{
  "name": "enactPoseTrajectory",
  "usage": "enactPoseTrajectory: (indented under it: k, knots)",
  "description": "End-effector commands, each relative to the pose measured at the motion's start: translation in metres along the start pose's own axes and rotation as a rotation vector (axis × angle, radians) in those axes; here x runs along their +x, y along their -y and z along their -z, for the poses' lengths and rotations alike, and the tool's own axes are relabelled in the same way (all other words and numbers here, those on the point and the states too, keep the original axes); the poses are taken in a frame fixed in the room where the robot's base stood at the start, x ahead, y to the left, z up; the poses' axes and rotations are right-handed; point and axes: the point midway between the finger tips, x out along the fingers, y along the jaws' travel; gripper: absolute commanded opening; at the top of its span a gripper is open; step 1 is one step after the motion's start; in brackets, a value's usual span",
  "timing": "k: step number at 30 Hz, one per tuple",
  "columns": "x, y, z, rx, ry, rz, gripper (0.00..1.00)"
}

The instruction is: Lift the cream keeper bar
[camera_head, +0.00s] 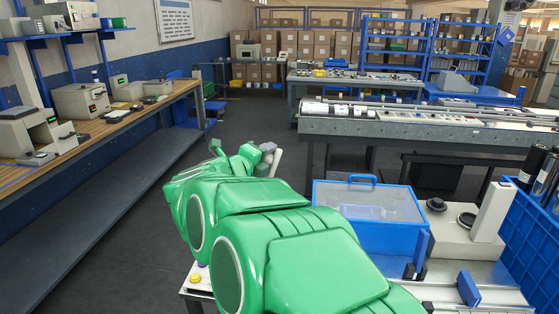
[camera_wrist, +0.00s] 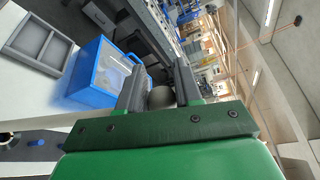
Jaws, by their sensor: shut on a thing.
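My gripper (camera_head: 267,150) is at the end of my green arm, in the air left of the blue-framed clear cover. A short cream bar, the keeper bar (camera_head: 276,162), shows at its fingers, tilted and clear of any surface. Part of it is hidden behind my arm. In the wrist view my gripper (camera_wrist: 160,84) has its two dark fingers apart on either side of a rounded grey-brown thing (camera_wrist: 160,97), seen end-on and in shade. My gripper is shut on the bar.
The blue-framed clear cover (camera_head: 371,205) stands on the machine at right, beside a cream upright block (camera_head: 492,212) and a blue crate (camera_head: 537,205). A long machine bed (camera_head: 420,132) stands behind. A wooden bench (camera_head: 95,130) runs along the left wall. The floor between is clear.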

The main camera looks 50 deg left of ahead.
Motion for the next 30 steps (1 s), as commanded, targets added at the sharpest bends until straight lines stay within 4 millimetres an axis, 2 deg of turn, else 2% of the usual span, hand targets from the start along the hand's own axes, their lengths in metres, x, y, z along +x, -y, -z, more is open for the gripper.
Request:
enactPoseTrajectory:
  k: [7,20,21,24,30]
  knots:
    - [-0.0037,-0.0021,-0.0107,-0.029,0.000,0.010,0.00]
    - [-0.0037,-0.0017,-0.0114,-0.032,-0.001,0.012,0.00]
    - [-0.0037,-0.0017,-0.0113,-0.032,-0.001,0.012,0.40]
    - [-0.0039,-0.0015,-0.0114,-0.032,-0.001,0.012,0.55]
    - [-0.0042,-0.0014,-0.0117,-0.032,0.000,0.012,0.55]
